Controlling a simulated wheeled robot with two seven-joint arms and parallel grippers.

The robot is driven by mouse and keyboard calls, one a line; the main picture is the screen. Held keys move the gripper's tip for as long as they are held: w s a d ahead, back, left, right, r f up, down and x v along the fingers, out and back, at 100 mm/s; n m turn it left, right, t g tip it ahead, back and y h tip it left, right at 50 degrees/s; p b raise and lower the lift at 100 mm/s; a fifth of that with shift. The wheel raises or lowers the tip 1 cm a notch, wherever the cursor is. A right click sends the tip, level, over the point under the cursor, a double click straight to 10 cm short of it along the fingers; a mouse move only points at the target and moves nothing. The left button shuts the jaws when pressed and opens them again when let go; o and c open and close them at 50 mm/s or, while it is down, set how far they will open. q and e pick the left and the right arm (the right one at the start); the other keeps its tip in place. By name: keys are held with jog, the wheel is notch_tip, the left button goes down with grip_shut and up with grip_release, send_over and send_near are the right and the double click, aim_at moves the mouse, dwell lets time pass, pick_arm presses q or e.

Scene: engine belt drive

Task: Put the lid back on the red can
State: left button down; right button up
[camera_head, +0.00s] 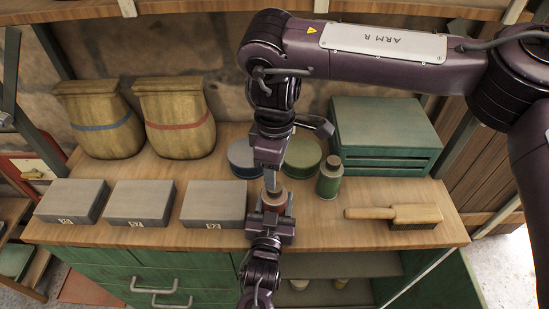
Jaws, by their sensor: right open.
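My right arm comes in from the right across the top and bends down over the counter. My right gripper (271,183) is open above the counter's middle; its narrow fingers are seen edge-on. A small reddish-brown round piece (273,196) shows just below its tips; I cannot tell if it is the red can or its lid, or whether anything touches it. More purple arm parts, seemingly my left wrist and gripper (272,214), rise from the bottom edge just below this piece; their jaw state is unclear. No red can shows clearly.
On the wooden counter (155,240) stand a blue can (240,155), an olive can (303,157), a green bottle (329,180), a green crate (385,135) and two sacks (178,120). Grey blocks (140,202) lie left, a brush (412,214) right. An open shelf (325,266) lies below.

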aim_at(274, 203)
jog(key=n, duration=0.4)
jog(key=shift+r+n, duration=0.3)
jog(key=n, duration=0.3)
jog(key=r+n, duration=0.1)
jog(key=n, duration=0.2)
jog(key=shift+n, duration=0.3)
jog(key=n, duration=0.4)
jog(key=shift+r, duration=0.2)
jog(key=n, duration=0.5)
jog(key=shift+r+n, duration=0.3)
jog(key=shift+n, duration=0.1)
jog(key=shift+f, duration=4)
